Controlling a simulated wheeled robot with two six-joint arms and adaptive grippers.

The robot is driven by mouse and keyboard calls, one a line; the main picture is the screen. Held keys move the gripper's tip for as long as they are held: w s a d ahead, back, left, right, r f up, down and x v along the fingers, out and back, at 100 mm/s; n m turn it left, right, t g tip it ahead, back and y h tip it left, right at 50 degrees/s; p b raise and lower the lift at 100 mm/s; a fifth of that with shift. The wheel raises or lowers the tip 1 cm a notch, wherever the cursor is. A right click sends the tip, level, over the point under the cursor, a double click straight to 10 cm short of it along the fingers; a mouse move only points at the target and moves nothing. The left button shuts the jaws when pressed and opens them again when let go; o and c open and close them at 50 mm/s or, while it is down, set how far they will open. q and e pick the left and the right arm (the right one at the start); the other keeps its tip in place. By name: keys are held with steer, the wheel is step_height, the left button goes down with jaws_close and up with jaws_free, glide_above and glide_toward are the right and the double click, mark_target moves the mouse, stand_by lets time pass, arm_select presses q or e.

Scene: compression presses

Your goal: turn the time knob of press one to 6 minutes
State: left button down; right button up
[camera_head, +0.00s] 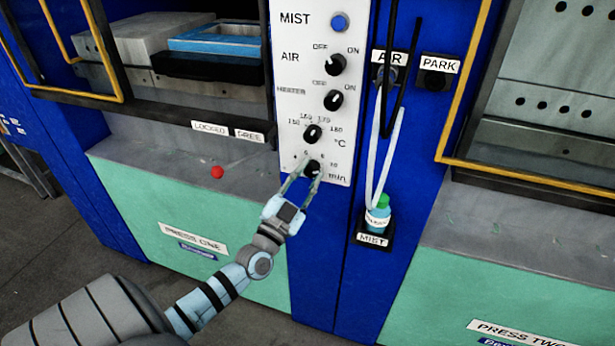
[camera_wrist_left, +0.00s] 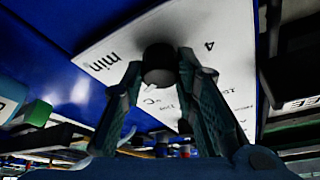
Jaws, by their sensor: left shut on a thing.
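The time knob (camera_head: 313,169) is the black lowest knob on the white control panel (camera_head: 295,95) beside press one, with small numbers and "min" around it. My left gripper (camera_head: 308,173) reaches up to it with its two fingers around it, shut on it. In the left wrist view the knob (camera_wrist_left: 158,66) sits between the two dark fingertips (camera_wrist_left: 160,72), with "min" and "4" printed nearby. The fingers partly cover the scale, and I cannot read the knob's setting. My right gripper is not in view.
Above are the °C knob (camera_head: 313,133), heater knob (camera_head: 333,100), air knob (camera_head: 336,65) and blue mist button (camera_head: 339,22). A mist bottle (camera_head: 378,215) with hanging hoses is close at right. A red button (camera_head: 217,172) sits on press one's ledge (camera_head: 150,160).

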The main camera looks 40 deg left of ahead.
arm_select(q)
steer(key=shift+n, duration=0.3)
steer(key=n+y+p, duration=0.1)
steer(key=n, duration=0.2)
steer(key=n+y+p, duration=0.1)
steer(key=n+y, duration=0.1)
steer(key=n, duration=0.1)
steer(key=shift+d+r+y+p, duration=0.1)
steer(key=shift+d+y+p, duration=0.05)
steer(key=shift+y+p, duration=0.2)
steer(key=n+y+p, duration=0.1)
steer(key=n, duration=0.2)
steer(key=n+g+y+p, duration=0.1)
steer(key=n+y, duration=0.1)
steer(key=n, duration=0.2)
steer(key=shift+w+d+g+p, duration=0.1)
steer(key=shift+g+p, duration=0.2)
steer(key=shift+p, duration=0.1)
steer(key=n+g+y+p, duration=0.1)
steer(key=n, duration=0.2)
steer(key=n+g+y+p, duration=0.1)
steer(key=n+p, duration=0.1)
steer(key=n, duration=0.1)
steer(key=shift+d+r, duration=0.1)
steer(key=shift+n+g+y+p, duration=0.3)
steer(key=shift+n+g+p, duration=0.35)
steer(key=shift+n, duration=0.6)
steer(key=shift+n+g+y+p, duration=0.25)
steer(key=shift+n+g+p, duration=0.35)
steer(key=shift+n, duration=0.65)
